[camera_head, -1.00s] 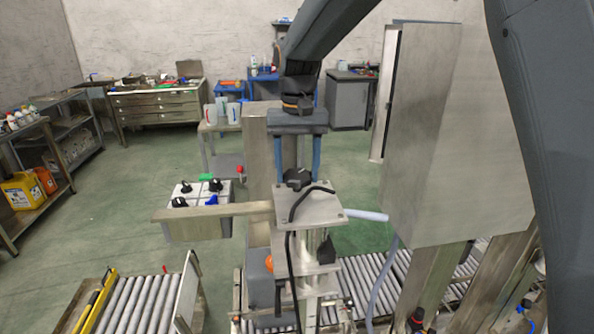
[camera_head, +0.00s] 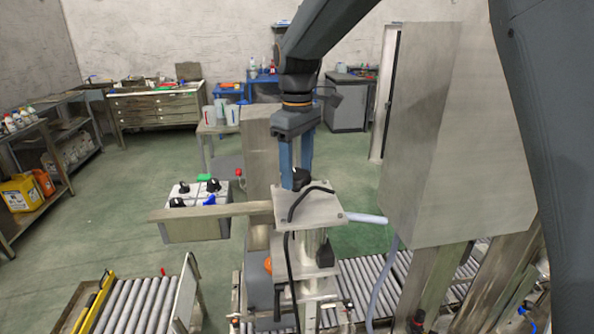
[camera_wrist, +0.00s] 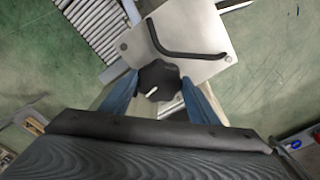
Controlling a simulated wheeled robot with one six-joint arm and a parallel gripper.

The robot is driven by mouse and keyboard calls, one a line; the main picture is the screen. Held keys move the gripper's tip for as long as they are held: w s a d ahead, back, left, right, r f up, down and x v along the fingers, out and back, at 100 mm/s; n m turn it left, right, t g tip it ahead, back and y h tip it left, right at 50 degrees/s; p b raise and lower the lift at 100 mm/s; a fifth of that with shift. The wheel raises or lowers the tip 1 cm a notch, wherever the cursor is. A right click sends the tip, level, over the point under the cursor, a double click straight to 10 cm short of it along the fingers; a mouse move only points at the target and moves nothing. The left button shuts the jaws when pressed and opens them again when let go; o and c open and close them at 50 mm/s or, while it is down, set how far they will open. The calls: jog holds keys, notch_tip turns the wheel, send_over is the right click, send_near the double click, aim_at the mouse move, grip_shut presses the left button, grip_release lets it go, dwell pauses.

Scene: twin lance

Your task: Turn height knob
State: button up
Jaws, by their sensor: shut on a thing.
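The height knob (camera_wrist: 158,82) is a black lobed knob with a white mark, on top of a metal plate (camera_wrist: 195,52). It also shows in the head view as a black knob (camera_head: 300,179) at the plate's back edge. My gripper (camera_wrist: 148,86) points down with its two blue fingers on either side of the knob and is shut on it. In the head view my gripper (camera_head: 296,168) stands above the plate, with its fingertips at the knob. A black cable or handle (camera_head: 308,203) lies on the plate in front of the knob.
A control box (camera_head: 195,215) with several black knobs stands left of the column. A large metal cabinet (camera_head: 440,150) stands close on the right. Roller conveyors (camera_head: 135,303) run below. Green floor (camera_head: 120,210) is open at the left.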

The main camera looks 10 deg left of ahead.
jog(key=n, duration=0.6)
jog(key=shift+w+r+b, duration=0.15)
jog(key=shift+b, duration=0.25)
jog(key=n, duration=0.6)
jog(key=shift+n+b, duration=0.4)
jog(key=n+b, duration=0.1)
jog(key=n, duration=0.5)
jog(key=shift+w+a, duration=0.1)
jog(key=n, duration=0.6)
jog(key=shift+a+b, duration=0.1)
jog(key=shift+b, duration=0.3)
jog(key=shift+n, duration=0.3)
jog(key=o, duration=1.1)
